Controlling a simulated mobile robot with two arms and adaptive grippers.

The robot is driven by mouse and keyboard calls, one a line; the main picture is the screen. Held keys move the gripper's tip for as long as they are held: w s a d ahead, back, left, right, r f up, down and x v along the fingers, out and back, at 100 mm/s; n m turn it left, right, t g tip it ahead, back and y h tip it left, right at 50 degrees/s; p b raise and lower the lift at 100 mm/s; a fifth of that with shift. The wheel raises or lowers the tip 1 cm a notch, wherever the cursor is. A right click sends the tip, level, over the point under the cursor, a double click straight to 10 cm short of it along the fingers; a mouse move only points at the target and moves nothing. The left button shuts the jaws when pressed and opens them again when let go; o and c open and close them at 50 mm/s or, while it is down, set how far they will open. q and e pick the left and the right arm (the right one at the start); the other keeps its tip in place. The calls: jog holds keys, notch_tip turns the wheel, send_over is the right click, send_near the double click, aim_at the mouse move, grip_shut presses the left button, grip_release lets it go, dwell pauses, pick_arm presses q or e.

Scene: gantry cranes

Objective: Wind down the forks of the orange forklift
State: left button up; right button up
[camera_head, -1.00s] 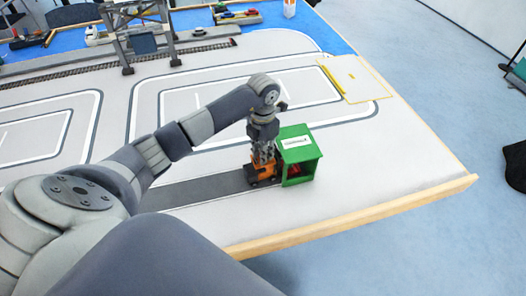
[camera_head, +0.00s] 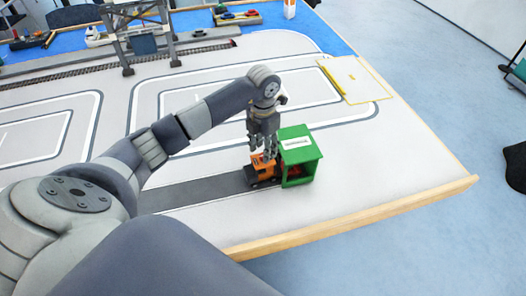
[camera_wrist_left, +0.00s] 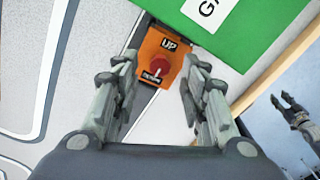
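The orange forklift (camera_head: 262,171) stands on the dark grey lane, its right end against the green shed (camera_head: 297,145). In the left wrist view its orange top panel (camera_wrist_left: 150,50) carries the labels UP and DOWN. A red dial (camera_wrist_left: 158,72) with a pale pointer towards DOWN sits between them. My left gripper (camera_head: 262,153) hangs just above the forklift. In the wrist view its fingers (camera_wrist_left: 158,88) are spread on both sides of the panel, with nothing between them. The forks are hidden. My right gripper (camera_wrist_left: 281,97) appears small at the right, fingers apart and empty.
The wooden table edge (camera_head: 350,215) runs in front of and right of the shed. A yellow-edged plate (camera_head: 355,78) lies at the far right. A grey gantry crane (camera_head: 143,35) stands at the back. White-lined road loops leave the middle clear.

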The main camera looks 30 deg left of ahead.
pick_arm(q)
notch_tip(320, 180, up, 10)
jog(key=shift+f, duration=0.15)
dwell(0.6)
